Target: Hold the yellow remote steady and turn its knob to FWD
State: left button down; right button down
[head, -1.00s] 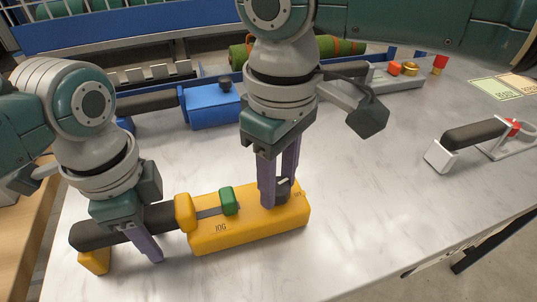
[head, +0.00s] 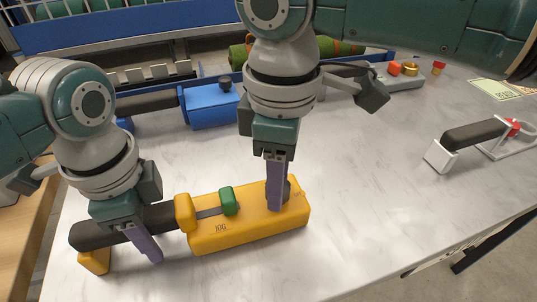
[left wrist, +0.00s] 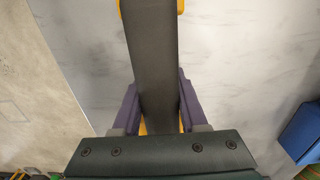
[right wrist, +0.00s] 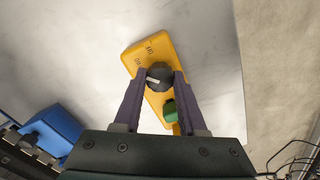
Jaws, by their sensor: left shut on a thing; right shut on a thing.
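The yellow remote (head: 245,229) lies on the marble table, with a black handle (head: 160,217) at its left and a green button (head: 229,201) on top beside the word JOG. My left gripper (head: 147,250) is shut on the black handle, which also runs between its fingers in the left wrist view (left wrist: 152,80). My right gripper (head: 276,200) is shut on the dark knob at the remote's right end. The knob (right wrist: 159,76) shows between both fingers in the right wrist view, with a pale pointer line.
A blue remote-like device (head: 212,106) with a dark handle lies behind. A grey device (head: 405,78) with red and brass parts is at the back right. A white-ended handle tool (head: 440,155) lies on the right. The table's middle is clear.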

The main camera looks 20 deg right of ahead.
jog(key=shift+c, duration=2.3)
grip_release()
notch_tip(320, 180, up, 12)
pick_arm(q)
jog(key=shift+c, duration=1.8)
grip_release()
